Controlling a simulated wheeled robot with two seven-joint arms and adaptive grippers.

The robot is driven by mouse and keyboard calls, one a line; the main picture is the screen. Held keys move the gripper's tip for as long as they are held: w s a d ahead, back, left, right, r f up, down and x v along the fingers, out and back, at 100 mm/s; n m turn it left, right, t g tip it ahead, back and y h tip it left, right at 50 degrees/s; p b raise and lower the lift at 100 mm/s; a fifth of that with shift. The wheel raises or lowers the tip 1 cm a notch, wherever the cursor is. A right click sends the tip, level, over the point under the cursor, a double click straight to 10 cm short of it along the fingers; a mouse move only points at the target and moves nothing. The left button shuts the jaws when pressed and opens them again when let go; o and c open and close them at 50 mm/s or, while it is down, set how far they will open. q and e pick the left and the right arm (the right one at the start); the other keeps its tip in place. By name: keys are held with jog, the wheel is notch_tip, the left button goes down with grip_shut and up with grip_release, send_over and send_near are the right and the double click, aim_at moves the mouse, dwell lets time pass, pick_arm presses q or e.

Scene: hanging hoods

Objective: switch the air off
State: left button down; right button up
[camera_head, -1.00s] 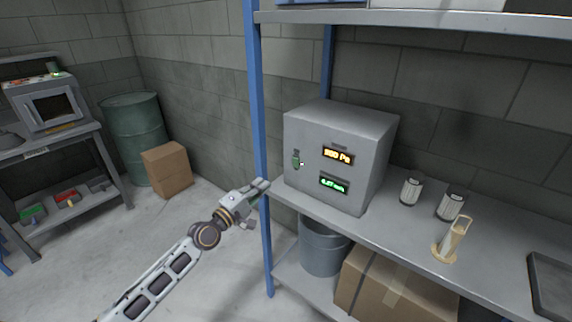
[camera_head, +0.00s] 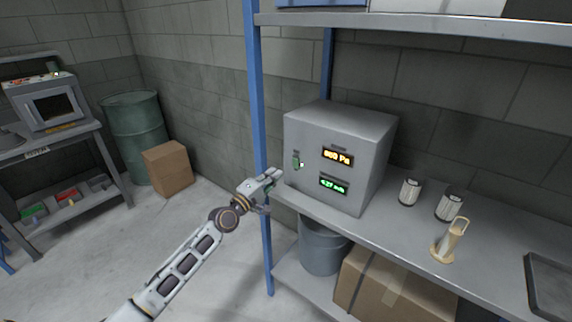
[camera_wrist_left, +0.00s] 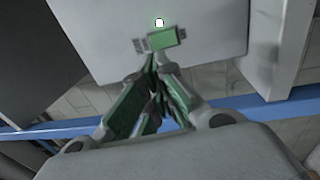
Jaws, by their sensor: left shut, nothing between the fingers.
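A grey control box (camera_head: 325,150) stands on the shelf and also fills the top of the left wrist view (camera_wrist_left: 100,25). On its front are a green switch (camera_head: 296,162) with a small lit lamp beside it, an orange display (camera_head: 338,157) and a green display (camera_head: 333,186). In the left wrist view the green switch (camera_wrist_left: 166,39) lies just beyond the fingertips, with the lamp (camera_wrist_left: 159,22) lit above it. My left gripper (camera_head: 275,176) is shut and empty, in front of the box and slightly below the switch. It also shows in the wrist view (camera_wrist_left: 148,62). My right gripper is not in view.
A blue shelf post (camera_head: 256,100) stands close by the left gripper. Two canisters (camera_head: 410,191) (camera_head: 450,204), a beige holder (camera_head: 450,242) and a dark tray (camera_head: 548,285) are on the shelf to the right. Open floor lies left of the post.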

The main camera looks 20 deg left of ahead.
aim_at(292, 158)
pick_arm(q)
jog(key=x, duration=0.5)
jog(key=shift+x, duration=0.85)
jog(key=shift+w+d, duration=0.1)
jog(key=shift+w, duration=0.1)
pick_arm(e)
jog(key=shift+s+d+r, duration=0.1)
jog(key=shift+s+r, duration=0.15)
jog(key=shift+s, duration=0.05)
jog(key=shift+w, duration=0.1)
